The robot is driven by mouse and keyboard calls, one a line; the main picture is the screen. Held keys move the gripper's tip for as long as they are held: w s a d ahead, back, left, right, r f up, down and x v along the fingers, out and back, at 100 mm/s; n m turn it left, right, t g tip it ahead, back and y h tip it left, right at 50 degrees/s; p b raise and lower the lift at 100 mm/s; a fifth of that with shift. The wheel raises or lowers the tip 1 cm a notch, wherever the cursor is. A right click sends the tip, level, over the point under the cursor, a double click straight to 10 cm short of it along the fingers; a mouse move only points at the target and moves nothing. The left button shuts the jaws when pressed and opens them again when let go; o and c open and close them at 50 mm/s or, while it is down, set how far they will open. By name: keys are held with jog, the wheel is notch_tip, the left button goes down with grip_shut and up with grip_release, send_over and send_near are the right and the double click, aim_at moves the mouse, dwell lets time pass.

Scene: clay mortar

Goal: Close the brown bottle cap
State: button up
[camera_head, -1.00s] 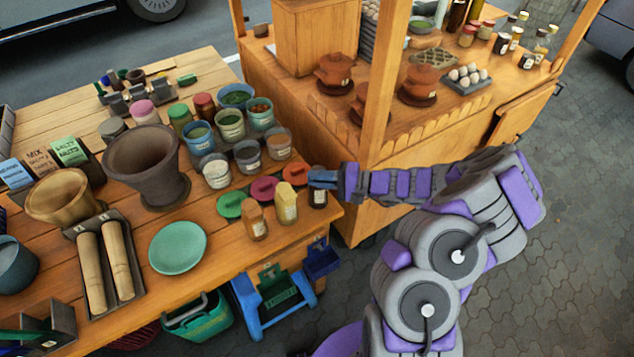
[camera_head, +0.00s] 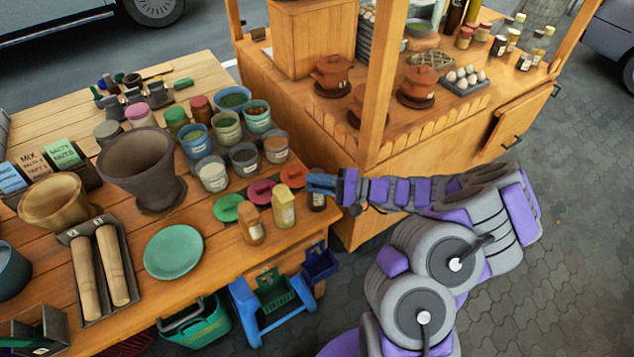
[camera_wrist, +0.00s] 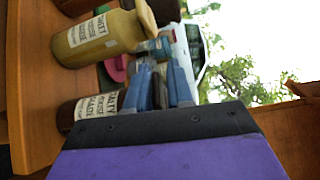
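The dark brown bottle (camera_head: 317,201) with a pale label stands upright at the table's right corner. In the wrist view its labelled body (camera_wrist: 88,108) lies sideways, left of my fingers. My gripper (camera_head: 321,183) is at the top of this bottle, coming in from the right. Its blue fingers (camera_wrist: 160,88) show in the wrist view with a narrow gap between them. They hide the bottle's neck and cap, so I cannot tell how the cap sits or whether the fingers hold it.
A yellow bottle (camera_head: 283,208) stands close to the left of my gripper, with an orange-brown bottle (camera_head: 252,224) beyond it. Green (camera_head: 229,207), pink (camera_head: 261,191) and orange (camera_head: 293,176) small dishes lie behind. A wooden cart (camera_head: 350,212) stands close behind my gripper.

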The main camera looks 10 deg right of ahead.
jog(key=shift+o, duration=0.8)
jog(key=f+p+v, duration=0.1)
jog(key=p+v, duration=0.3)
jog(key=v, duration=1.3)
jog(key=shift+d+r, duration=0.25)
jog(key=shift+r, duration=0.2)
jog(key=shift+s, duration=0.1)
